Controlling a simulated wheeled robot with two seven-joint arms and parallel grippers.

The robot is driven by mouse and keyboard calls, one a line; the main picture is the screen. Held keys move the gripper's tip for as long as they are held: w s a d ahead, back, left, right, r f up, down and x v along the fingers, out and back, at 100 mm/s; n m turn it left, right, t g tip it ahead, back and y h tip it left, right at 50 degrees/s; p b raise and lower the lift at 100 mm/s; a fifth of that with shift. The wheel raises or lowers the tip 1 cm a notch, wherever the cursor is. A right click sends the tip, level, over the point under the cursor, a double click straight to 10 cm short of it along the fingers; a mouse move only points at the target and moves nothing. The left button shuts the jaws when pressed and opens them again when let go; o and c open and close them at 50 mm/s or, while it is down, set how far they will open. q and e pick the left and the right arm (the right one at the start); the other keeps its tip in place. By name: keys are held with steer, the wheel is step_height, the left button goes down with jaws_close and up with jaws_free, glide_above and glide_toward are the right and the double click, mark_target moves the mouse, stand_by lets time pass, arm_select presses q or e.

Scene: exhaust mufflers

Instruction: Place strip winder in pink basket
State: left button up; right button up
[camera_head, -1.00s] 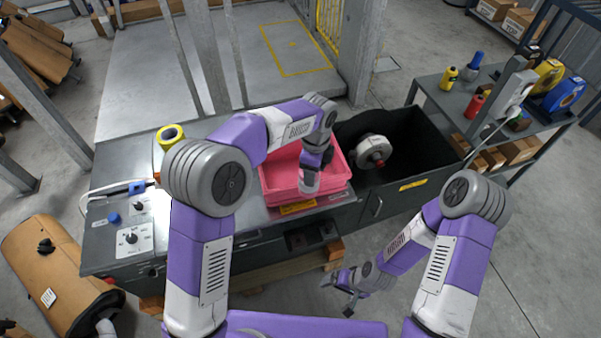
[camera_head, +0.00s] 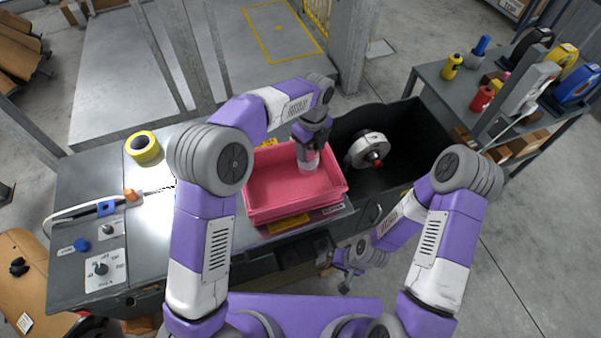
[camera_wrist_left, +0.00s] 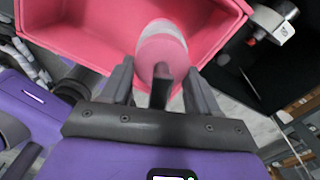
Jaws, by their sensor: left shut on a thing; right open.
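The pink basket (camera_head: 268,205) stands on the grey workbench, and its wall also shows in the left wrist view (camera_wrist_left: 75,35). My left gripper (camera_head: 309,146) is over the far right part of the basket, pointing down. In the wrist view, its fingers (camera_wrist_left: 158,80) are shut on a pink and white rounded object (camera_wrist_left: 162,42). This object also shows below the gripper in the head view (camera_head: 307,162); whether it touches the basket floor is unclear. A grey-white round reel with a red knob (camera_head: 369,148) lies in the black bin. My right gripper (camera_head: 345,283) is open and empty, low in front of the bench.
The black bin (camera_head: 412,150) adjoins the basket on the right. A yellow tape roll (camera_head: 143,147) and a control panel (camera_head: 98,252) are on the bench at left. A side table (camera_head: 462,100) at right holds bottles and tape dispensers. Most of the basket floor is clear.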

mark_target(310, 165)
arm_select(q)
steer(key=f, duration=0.3)
steer(key=shift+s+b, duration=0.25)
steer(key=shift+b, duration=0.15)
steer(key=shift+w+f+b, duration=0.1)
steer(key=shift+f+b, duration=0.65)
steer(key=shift+f, duration=1.8)
steer(key=shift+f, duration=0.1)
steer(key=o, duration=1.1)
steer(key=shift+o, duration=0.2)
step_height(310, 165, up, 12)
steer(key=p, duration=0.3)
